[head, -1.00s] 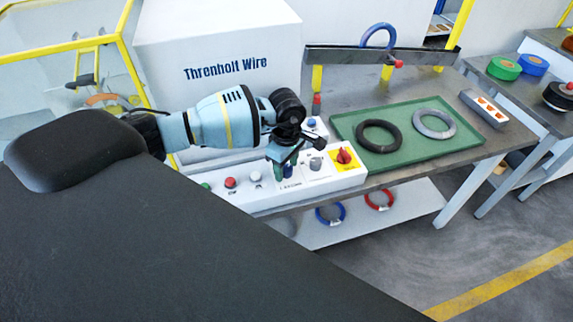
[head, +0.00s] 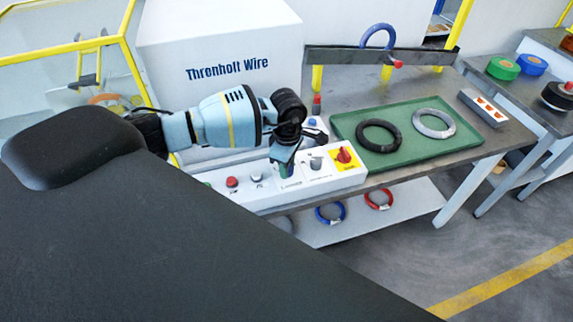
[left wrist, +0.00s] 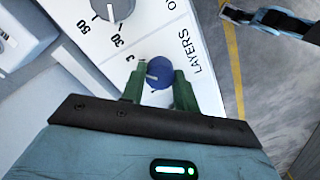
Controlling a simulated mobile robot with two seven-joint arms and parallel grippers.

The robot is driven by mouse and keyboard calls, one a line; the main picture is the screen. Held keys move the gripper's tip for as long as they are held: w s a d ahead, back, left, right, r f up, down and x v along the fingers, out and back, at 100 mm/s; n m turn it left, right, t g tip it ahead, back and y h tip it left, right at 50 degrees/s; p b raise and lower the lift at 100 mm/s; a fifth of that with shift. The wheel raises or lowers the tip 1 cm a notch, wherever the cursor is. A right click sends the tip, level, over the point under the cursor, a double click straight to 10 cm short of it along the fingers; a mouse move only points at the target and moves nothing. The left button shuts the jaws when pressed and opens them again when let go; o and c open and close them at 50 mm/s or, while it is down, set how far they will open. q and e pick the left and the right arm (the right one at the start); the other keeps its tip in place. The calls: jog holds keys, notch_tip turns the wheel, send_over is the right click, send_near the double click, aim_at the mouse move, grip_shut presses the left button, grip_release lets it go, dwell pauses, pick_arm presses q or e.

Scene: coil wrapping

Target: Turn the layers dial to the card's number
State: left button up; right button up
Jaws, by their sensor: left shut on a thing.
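The layers dial (left wrist: 158,73) is a round blue knob on the white control panel, beside the printed word LAYERS. A white mark shows on its left side, and a printed 3 is near it. My left gripper (head: 282,168) is over the panel; in the left wrist view its two green fingers (left wrist: 158,88) are closed on opposite sides of the knob. In the head view the gripper hides the dial. I cannot make out the card with the number.
A grey dial (left wrist: 112,8) with a numbered scale is close by. A red switch on a yellow plate (head: 343,155) and a red button (head: 232,182) are on the same panel. A green tray (head: 400,157) with a black coil (head: 362,136) and a grey coil (head: 419,124) lies behind.

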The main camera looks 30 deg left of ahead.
pick_arm(q)
jog(key=n, duration=0.4)
jog(key=shift+n, duration=2.8)
jog(key=o, duration=1)
jog(key=shift+r, duration=0.1)
notch_tip(320, 180, up, 8)
jog(key=shift+f, duration=0.15)
